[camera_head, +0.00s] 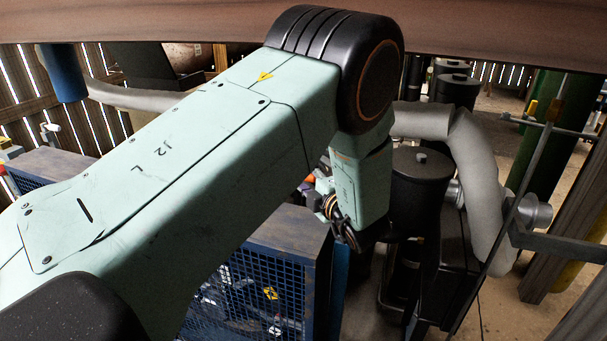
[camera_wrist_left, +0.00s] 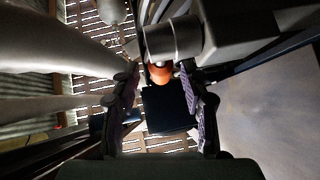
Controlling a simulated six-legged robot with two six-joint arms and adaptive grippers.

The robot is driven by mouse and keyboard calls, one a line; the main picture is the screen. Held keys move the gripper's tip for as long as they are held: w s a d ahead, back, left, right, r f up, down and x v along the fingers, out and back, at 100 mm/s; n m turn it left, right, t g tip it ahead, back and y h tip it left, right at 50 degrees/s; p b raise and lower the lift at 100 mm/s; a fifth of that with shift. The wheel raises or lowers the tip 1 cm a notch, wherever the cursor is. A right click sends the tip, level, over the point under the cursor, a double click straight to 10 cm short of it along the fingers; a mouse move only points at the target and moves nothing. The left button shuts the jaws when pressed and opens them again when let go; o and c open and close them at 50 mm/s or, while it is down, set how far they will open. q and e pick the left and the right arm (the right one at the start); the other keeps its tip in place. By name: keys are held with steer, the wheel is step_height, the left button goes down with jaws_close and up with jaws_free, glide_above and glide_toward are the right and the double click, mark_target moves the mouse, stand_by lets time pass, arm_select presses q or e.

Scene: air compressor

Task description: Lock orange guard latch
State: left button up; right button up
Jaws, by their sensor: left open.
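In the left wrist view, a small rounded orange piece (camera_wrist_left: 160,74), which looks like the guard latch, sits at the end of a grey cylindrical part (camera_wrist_left: 172,40). My left gripper (camera_wrist_left: 160,82) is open, with one finger on each side of the orange piece in the picture. No contact with either finger is visible, and I cannot tell how far ahead of the fingertips it is. In the head view my left arm covers much of the middle, and the latch cannot be made out there. My right gripper is not in view.
A blue mesh cage (camera_head: 260,290) stands below my arm in the head view. A black cylinder (camera_head: 420,180) and a thick grey pipe (camera_head: 480,180) stand close to the right of my wrist. Pale pipes (camera_wrist_left: 60,45) run along the left of the wrist view.

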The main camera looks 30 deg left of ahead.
arm_select(q)
steer(key=shift+w+a+f, duration=0.2)
steer(key=shift+w+a, duration=0.05)
steer(key=shift+a, duration=0.25)
steer(key=shift+s+d+r, duration=0.15)
steer(key=shift+d+r, duration=0.05)
steer(key=shift+d, duration=0.2)
steer(key=c, duration=0.3)
steer(key=shift+a, duration=0.1)
jaws_close()
